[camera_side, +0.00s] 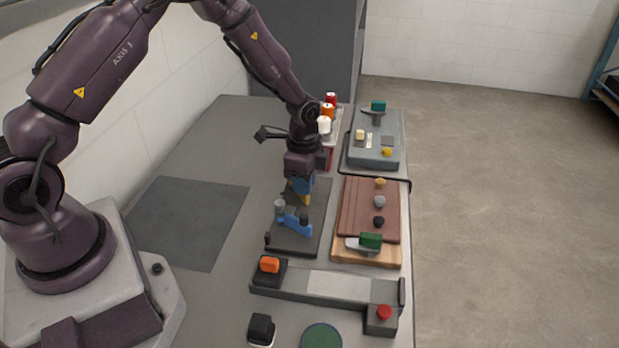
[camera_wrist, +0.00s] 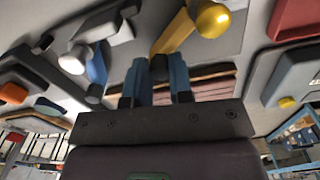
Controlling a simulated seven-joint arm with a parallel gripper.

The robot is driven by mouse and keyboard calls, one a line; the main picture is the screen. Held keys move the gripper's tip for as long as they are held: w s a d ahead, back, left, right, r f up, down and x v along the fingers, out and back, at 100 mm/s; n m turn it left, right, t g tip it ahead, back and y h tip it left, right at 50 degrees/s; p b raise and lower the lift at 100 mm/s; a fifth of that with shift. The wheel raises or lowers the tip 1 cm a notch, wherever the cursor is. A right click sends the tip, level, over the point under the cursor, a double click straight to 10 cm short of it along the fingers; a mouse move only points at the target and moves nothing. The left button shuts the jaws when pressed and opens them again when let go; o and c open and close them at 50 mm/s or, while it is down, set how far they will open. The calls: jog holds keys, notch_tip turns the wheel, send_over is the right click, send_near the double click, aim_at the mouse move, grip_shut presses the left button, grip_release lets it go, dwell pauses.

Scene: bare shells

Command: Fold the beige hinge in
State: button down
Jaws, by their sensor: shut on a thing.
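The beige hinge shows in the wrist view as a flat beige arm (camera_wrist: 174,33) with a round yellow knob at its far end and a dark stub at its near end. My gripper's blue fingers (camera_wrist: 158,78) are shut on this dark stub, one on each side. In the side view my gripper (camera_side: 302,194) points down over the back part of a dark grey base plate (camera_side: 311,238). A small yellow-beige bit of the hinge (camera_side: 308,199) shows beside the fingertips; the rest is hidden behind the gripper. I cannot tell the hinge's exact angle.
A blue hinge (camera_side: 292,221) stands just in front of my gripper on the same plate, close by. A board (camera_side: 355,208) with small knobs lies to the right. A grey rail (camera_side: 325,284) with an orange block is in front. The dark mat (camera_side: 190,217) at left is clear.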

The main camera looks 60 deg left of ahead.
jog(key=shift+s+a+m, duration=0.15)
jog(key=shift+s+m, duration=0.45)
jog(key=shift+m, duration=0.6)
jog(key=c, duration=1)
grip_release()
notch_tip(320, 180, up, 13)
jog(key=shift+r, duration=0.1)
jog(key=shift+c, duration=0.5)
